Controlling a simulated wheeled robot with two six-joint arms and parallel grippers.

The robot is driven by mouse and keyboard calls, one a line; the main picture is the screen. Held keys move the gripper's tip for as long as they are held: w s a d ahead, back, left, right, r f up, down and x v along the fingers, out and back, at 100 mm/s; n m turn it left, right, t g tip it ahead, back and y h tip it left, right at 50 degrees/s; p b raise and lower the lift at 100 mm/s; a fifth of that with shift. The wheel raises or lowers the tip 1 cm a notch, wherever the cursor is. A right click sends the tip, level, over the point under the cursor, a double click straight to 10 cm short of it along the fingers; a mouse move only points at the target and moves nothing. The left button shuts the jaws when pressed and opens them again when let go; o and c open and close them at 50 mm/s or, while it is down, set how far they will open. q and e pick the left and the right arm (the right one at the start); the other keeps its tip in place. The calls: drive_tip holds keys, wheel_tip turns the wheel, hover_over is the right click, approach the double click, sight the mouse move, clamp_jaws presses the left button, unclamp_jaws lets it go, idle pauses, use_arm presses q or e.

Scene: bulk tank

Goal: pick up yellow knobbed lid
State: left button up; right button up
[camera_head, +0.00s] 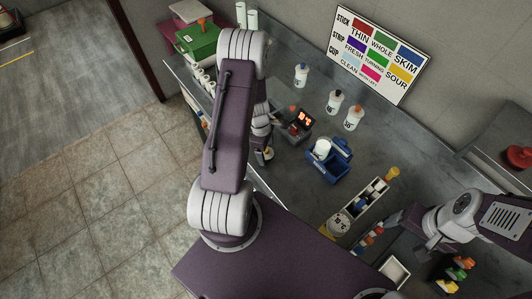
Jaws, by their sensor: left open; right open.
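A small yellow-orange item (392,173), which may be the yellow knobbed lid, stands at the far end of a narrow grey rack on the counter. It is too small for me to make out a knob. My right gripper (390,222) comes in from the right, open, low beside the rack and nearer the counter's front than the yellow item. My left gripper (264,154) is largely hidden behind my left arm, at the counter's front edge left of the blue caddy.
A dark device with a lit red display (304,118) and a blue caddy (329,160) with a white container stand mid-counter. White bottles (335,102) stand behind. A black crate (452,271) with coloured items is at lower right, and a green box (198,40) at back left.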

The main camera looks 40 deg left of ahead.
sight(268, 149)
use_arm(q)
drive_tip(key=shift+w, duration=0.1)
drive_tip(key=c, duration=1.4)
drive_tip(key=shift+r, duration=0.55)
wheel_tip(268, 149, up, 3)
drive_tip(key=s+d+r, duration=0.2)
drive_tip(key=d, duration=0.1)
drive_tip(key=s+d+r, duration=0.1)
drive_tip(key=d+r, duration=0.1)
drive_tip(key=d, duration=0.2)
drive_tip(key=s+d+r, duration=0.2)
drive_tip(key=d+r, duration=0.1)
drive_tip(key=shift+s+d, duration=0.2)
drive_tip(key=shift+s, duration=0.1)
